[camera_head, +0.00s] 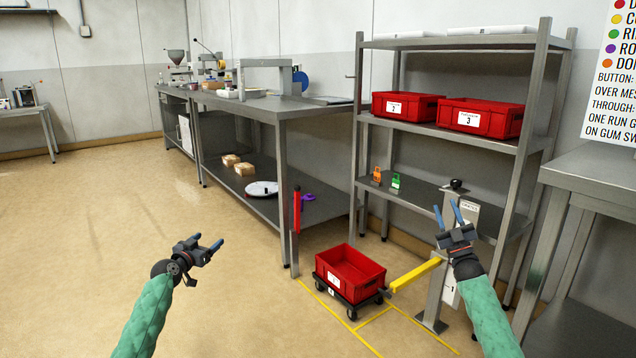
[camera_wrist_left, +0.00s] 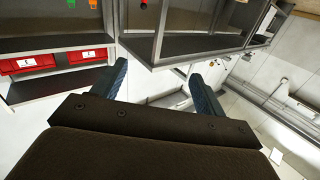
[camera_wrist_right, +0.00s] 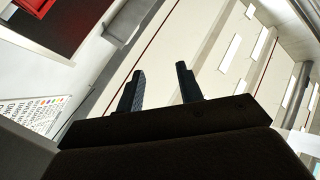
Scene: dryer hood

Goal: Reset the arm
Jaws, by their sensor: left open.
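My left gripper (camera_head: 208,248) is in the air over the bare floor at the left of the head view. Its two blue fingers stand apart with nothing between them, as the left wrist view (camera_wrist_left: 150,90) also shows. My right gripper (camera_head: 452,212) is raised in front of the steel shelf (camera_head: 450,137) and near the grey post (camera_head: 436,290) with the yellow bar (camera_head: 415,273). Its fingers point up and stand apart, with nothing between them in the right wrist view (camera_wrist_right: 160,88).
Two red crates (camera_head: 407,105) (camera_head: 480,118) stand on the shelf. A long steel bench (camera_head: 300,108) is behind. Open floor lies at left.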

